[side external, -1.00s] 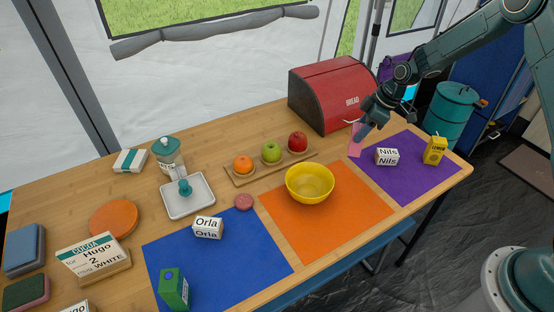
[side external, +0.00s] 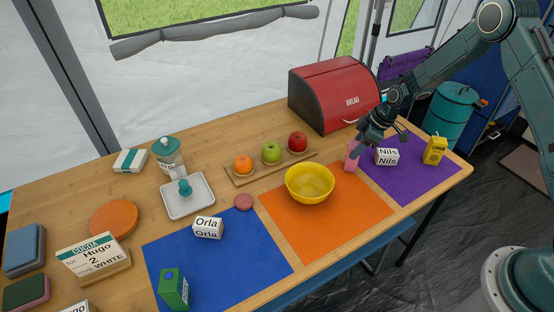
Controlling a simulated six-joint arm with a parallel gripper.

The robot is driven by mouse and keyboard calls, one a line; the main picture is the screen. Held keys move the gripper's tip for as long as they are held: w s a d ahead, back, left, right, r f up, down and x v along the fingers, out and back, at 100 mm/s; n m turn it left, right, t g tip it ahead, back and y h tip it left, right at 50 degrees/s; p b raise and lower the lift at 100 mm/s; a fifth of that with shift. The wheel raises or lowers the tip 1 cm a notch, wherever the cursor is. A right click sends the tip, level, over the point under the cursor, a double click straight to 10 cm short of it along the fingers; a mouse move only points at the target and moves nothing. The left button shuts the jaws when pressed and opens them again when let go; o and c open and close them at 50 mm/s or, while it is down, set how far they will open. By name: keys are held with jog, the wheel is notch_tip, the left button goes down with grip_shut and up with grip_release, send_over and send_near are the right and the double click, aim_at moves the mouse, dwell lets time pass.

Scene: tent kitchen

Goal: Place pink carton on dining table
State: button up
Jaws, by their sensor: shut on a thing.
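The pink carton (side external: 351,160) is small and upright, at the left edge of the purple mat near the corner of the orange mat. My gripper (side external: 357,148) is shut on its upper part from above and behind, and hides some of it. The carton's base looks at or very near the surface; I cannot tell whether it touches. The dining table (side external: 130,252) is a wooden top with blue, orange and purple mats.
The white Nils block (side external: 387,157) stands close to the right of the carton, with a yellow lemon carton (side external: 434,151) beyond. A yellow bowl (side external: 310,184) is to the left. The red bread box (side external: 333,93) stands behind. The orange mat's front (side external: 330,232) is clear.

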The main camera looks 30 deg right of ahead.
jog(key=o, duration=1)
jog(key=shift+f, duration=0.1)
jog(key=v, duration=1.2)
